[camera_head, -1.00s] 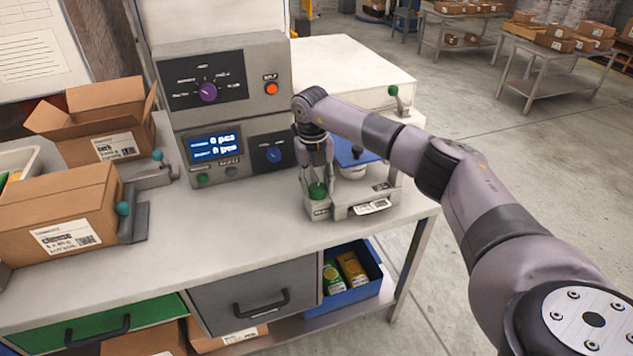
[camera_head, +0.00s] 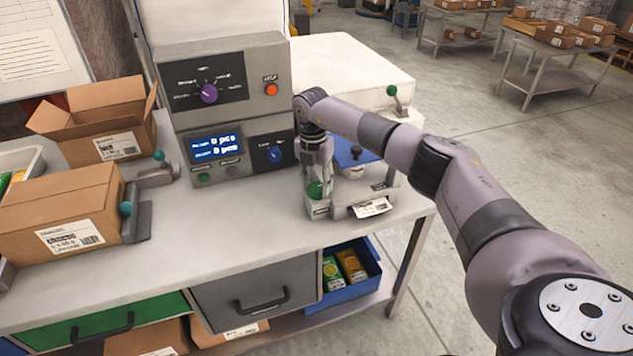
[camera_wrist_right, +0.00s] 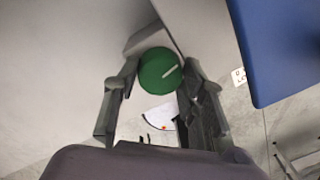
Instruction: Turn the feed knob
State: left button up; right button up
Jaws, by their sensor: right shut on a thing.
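The green round feed knob (camera_head: 315,190) sits at the left of a small grey label printer (camera_head: 343,208) on the bench. In the right wrist view the green knob (camera_wrist_right: 160,71) shows a short white mark pointing to the upper right. My right gripper (camera_head: 317,180) points down at the knob. In the right wrist view its two fingers (camera_wrist_right: 155,85) are on either side of the knob, shut on it. A printed white label (camera_head: 371,207) sticks out of the printer's front. My left gripper is not in view.
Left of the printer stands a grey control unit with a purple knob (camera_head: 209,93), an orange button (camera_head: 271,89), a blue knob (camera_head: 275,154) and a lit display (camera_head: 215,146). Cardboard boxes (camera_head: 62,211) fill the bench's left. A blue bin (camera_head: 350,292) is below the bench top.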

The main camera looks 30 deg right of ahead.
aim_at(314, 186)
dwell(0.5)
jog(key=o, duration=1.2)
jog(key=shift+c, duration=0.2)
jog(key=shift+r, duration=0.1)
notch_tip(314, 186, up, 12)
jog(key=shift+w+a, duration=0.2)
jog(key=shift+w, duration=0.1)
